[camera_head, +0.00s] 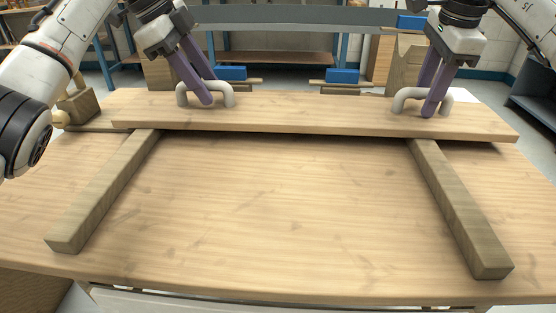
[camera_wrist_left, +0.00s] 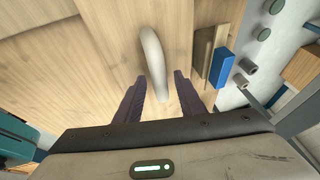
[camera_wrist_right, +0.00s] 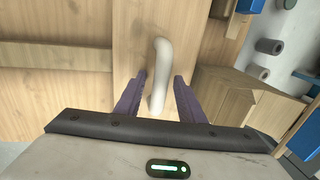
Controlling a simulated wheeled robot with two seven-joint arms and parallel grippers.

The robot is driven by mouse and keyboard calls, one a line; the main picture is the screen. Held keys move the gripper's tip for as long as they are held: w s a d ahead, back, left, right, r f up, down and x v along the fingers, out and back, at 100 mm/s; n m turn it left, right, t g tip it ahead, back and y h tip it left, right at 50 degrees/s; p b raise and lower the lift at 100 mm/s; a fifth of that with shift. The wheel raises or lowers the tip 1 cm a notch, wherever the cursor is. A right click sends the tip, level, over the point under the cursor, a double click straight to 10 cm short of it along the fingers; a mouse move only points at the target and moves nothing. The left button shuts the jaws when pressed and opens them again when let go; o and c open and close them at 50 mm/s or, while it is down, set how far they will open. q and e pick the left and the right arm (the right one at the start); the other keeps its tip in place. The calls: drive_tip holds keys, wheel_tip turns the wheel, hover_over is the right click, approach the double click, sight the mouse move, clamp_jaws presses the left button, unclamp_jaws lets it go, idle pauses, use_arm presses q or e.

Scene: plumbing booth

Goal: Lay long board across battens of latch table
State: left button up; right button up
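The long board (camera_head: 310,115) is pale wood and lies across the far ends of the left batten (camera_head: 105,190) and the right batten (camera_head: 455,205). Its underside appears to meet the battens, with shadow below. It has a left white handle (camera_head: 222,94) and a right white handle (camera_head: 407,98). My left gripper (camera_head: 209,97) is at the left handle; in the left wrist view its fingers (camera_wrist_left: 161,95) are apart on either side of the handle. My right gripper (camera_head: 433,110) is at the right handle; in the right wrist view its fingers (camera_wrist_right: 158,97) are apart around it with gaps.
The latch table (camera_head: 280,220) is bare between the battens and in front of the board. Wooden blocks with blue latch parts (camera_head: 342,76) stand behind the board. A wooden piece (camera_head: 80,102) is at the far left, and a tall wooden block (camera_head: 408,62) stands behind the right handle.

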drive_tip(key=shift+r, duration=0.3)
use_arm(q)
drive_tip(key=v, duration=0.6)
drive_tip(key=shift+r, duration=0.35)
use_arm(e)
wheel_tip(320, 180, up, 7)
drive_tip(key=s, duration=0.1)
drive_tip(key=shift+s, duration=0.25)
use_arm(q)
drive_tip(key=shift+a, duration=0.1)
use_arm(e)
drive_tip(key=shift+f, duration=0.1)
